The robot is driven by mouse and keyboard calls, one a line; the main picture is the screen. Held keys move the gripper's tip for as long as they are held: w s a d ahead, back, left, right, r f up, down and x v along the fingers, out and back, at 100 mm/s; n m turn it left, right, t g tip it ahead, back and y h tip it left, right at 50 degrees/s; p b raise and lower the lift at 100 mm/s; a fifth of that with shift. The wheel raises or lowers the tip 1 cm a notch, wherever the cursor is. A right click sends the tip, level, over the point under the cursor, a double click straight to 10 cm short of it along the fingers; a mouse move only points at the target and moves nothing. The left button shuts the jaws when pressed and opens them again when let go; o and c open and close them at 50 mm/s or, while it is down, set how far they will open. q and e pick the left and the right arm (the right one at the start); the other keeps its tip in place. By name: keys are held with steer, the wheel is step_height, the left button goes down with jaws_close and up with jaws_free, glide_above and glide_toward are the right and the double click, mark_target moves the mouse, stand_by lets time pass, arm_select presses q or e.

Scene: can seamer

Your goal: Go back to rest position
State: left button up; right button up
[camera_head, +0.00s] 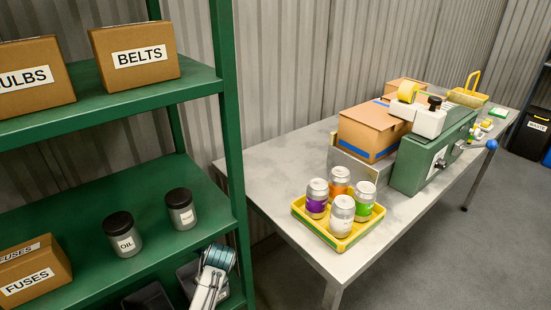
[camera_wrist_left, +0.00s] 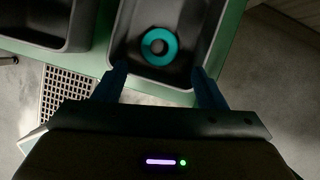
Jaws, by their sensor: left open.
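My left gripper (camera_wrist_left: 158,72) is open and empty in the left wrist view, its two dark blue fingers apart. Beyond the fingertips, a teal ring (camera_wrist_left: 171,48) with a dark centre lies in a black bin (camera_wrist_left: 128,32). The ring is not between the fingers. In the head view my left arm (camera_head: 208,286) shows at the bottom, over the lower part of the green shelf (camera_head: 80,262); its jaws cannot be made out there. My right gripper is in neither view.
A second black bin (camera_wrist_left: 38,22) stands left of the first. The shelf's green upright (camera_head: 228,120) rises close to my arm. Jars (camera_head: 123,238) and boxes (camera_head: 135,58) stand on the shelves. A grey table (camera_head: 285,172) holds a yellow tray (camera_head: 301,209) of several cans and a green machine (camera_head: 412,165).

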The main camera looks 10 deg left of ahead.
arm_select(q)
steer(key=s+d+r+n+t+h, duration=0.1)
steer(key=s+r+n, duration=0.2)
steer(key=s+n, duration=0.6)
steer(key=s+d+r+n+h, duration=0.1)
steer(key=s+r+n, duration=0.2)
steer(key=s+n, duration=0.55)
steer(key=s+d+r+n+t+h, duration=0.1)
steer(key=s+r+n, duration=0.3)
steer(key=s, duration=0.8)
step_height(320, 180, down, 30)
steer(key=a+n+g, duration=0.1)
steer(key=a+g, duration=0.1)
steer(key=s+a+f, duration=0.1)
steer(key=s+f, duration=1.6)
steer(key=f, duration=0.3)
steer(key=shift+s+a+f+g, duration=0.25)
steer(key=shift+a+f+g, duration=0.1)
steer(key=shift+g, duration=0.05)
steer(key=shift+n, duration=0.25)
